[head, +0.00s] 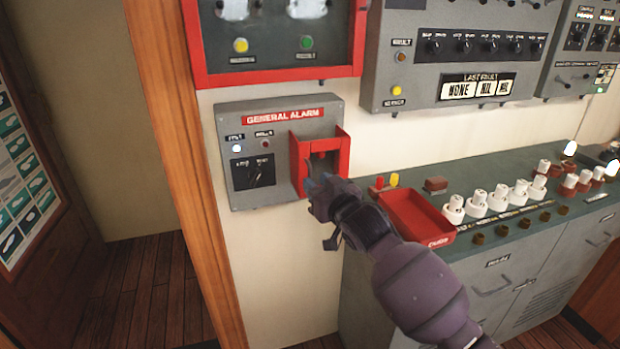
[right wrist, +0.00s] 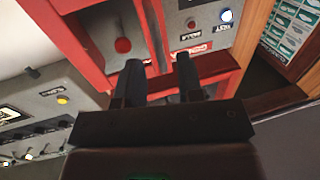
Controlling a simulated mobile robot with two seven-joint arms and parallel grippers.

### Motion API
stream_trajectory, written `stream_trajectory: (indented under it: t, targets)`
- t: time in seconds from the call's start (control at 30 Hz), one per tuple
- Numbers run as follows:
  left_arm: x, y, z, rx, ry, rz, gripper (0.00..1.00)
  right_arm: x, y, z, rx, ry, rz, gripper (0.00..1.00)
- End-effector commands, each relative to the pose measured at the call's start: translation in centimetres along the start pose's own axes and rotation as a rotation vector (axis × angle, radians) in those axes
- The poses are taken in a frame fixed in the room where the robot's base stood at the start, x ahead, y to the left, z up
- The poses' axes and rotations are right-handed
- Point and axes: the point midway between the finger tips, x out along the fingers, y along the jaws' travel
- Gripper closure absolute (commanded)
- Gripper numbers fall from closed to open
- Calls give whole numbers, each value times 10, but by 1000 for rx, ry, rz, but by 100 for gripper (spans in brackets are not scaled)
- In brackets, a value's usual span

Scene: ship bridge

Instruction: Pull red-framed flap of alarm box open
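The grey alarm box (head: 280,110), labelled GENERAL ALARM, is on the wall left of centre in the head view. Its red-framed flap (head: 300,153) is on the box's right side; I cannot tell how far it stands open. My right gripper (head: 318,190) is at the lower part of the red frame, partly hiding it. In the right wrist view, the fingers (right wrist: 158,66) are apart, with part of the red frame (right wrist: 208,68) just beyond their tips. Whether they touch it is unclear. A red knob (right wrist: 123,45) shows inside the frame. My left gripper is out of view.
A grey console (head: 400,290) with a red tray (head: 415,215) and several white knobs stands right of the box. A red-framed panel (head: 270,78) is above the box. A wooden post (head: 185,160) is at left. Wall below the box is clear.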

Motion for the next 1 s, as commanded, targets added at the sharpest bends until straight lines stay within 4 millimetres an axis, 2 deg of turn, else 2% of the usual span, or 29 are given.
stream_trajectory:
  t: [0.1, 0.3, 0.67, 0.7, 0.77, 0.9, 1.0]
  targets:
    - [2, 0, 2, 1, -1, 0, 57, 17, 0, 1, 0, -2, 0, 66]
    - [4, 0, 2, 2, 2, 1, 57, 33, 0, 0, 1, 0, -1, 66]
    - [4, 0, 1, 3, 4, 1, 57, 37, 0, 0, 1, 0, 0, 66]
    - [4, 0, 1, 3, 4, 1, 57, 37, 0, 0, 0, 0, 0, 68]
    - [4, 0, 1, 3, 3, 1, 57, 37, 0, 0, 0, 0, 0, 77]
    - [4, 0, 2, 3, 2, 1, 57, 37, 0, 0, 0, -1, 0, 98]
    - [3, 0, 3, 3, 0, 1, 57, 37, 0, 0, 0, -1, 0, 100]
